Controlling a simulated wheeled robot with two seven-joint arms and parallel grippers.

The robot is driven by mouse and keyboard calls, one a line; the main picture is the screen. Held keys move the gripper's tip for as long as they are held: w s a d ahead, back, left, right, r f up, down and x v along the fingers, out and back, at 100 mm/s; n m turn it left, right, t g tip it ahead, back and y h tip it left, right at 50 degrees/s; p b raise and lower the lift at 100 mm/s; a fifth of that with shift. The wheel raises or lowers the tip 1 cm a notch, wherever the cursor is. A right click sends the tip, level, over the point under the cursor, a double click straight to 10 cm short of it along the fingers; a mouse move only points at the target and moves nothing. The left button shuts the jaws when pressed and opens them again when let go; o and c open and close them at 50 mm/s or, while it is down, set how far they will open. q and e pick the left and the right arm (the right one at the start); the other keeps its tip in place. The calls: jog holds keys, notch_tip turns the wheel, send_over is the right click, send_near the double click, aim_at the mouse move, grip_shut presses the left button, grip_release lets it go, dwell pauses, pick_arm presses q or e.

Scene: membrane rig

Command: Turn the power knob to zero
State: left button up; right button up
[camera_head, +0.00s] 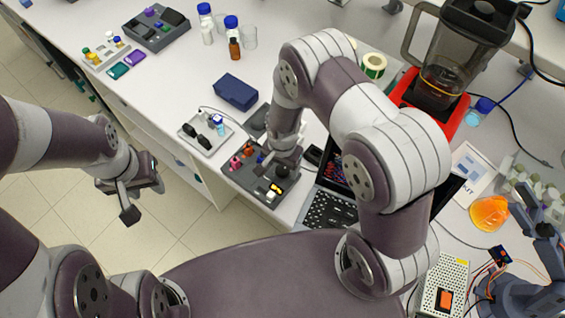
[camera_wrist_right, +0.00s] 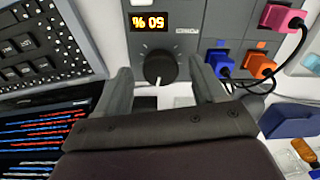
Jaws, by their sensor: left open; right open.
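The power knob (camera_wrist_right: 160,67) is a black round dial on a dark grey control box (camera_wrist_right: 190,18), below a lit display (camera_wrist_right: 149,22) that appears upside down and seems to read 60 %. My right gripper (camera_wrist_right: 162,88) is open, its two fingers on either side of the knob with gaps showing; I cannot tell whether they touch it. In the head view the same box (camera_head: 262,190) lies under my right gripper (camera_head: 279,166), which partly covers it. My left gripper (camera_head: 140,194) is open and empty over the floor, left of the bench.
Pink, blue and orange plugs (camera_wrist_right: 262,66) with cables sit in the box beside the knob. A laptop keyboard (camera_head: 330,209) is close to its right. A grey tray (camera_head: 205,133) and a dark blue box (camera_head: 236,91) lie behind it. A blender (camera_head: 436,90) stands at the back right.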

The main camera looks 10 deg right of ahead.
jog(key=shift+w+d+f, duration=0.15)
jog(key=shift+w+f, duration=0.25)
jog(key=shift+f, duration=0.15)
jog(key=shift+s+r, duration=0.2)
jog(key=shift+s, duration=0.2)
jog(key=shift+s+a, duration=0.15)
jog(key=shift+a, duration=0.05)
jog(key=c, duration=0.9)
jog(key=shift+c, duration=0.8)
pick_arm(q)
jog(key=shift+a, duration=0.1)
pick_arm(e)
jog(key=shift+n, duration=0.4)
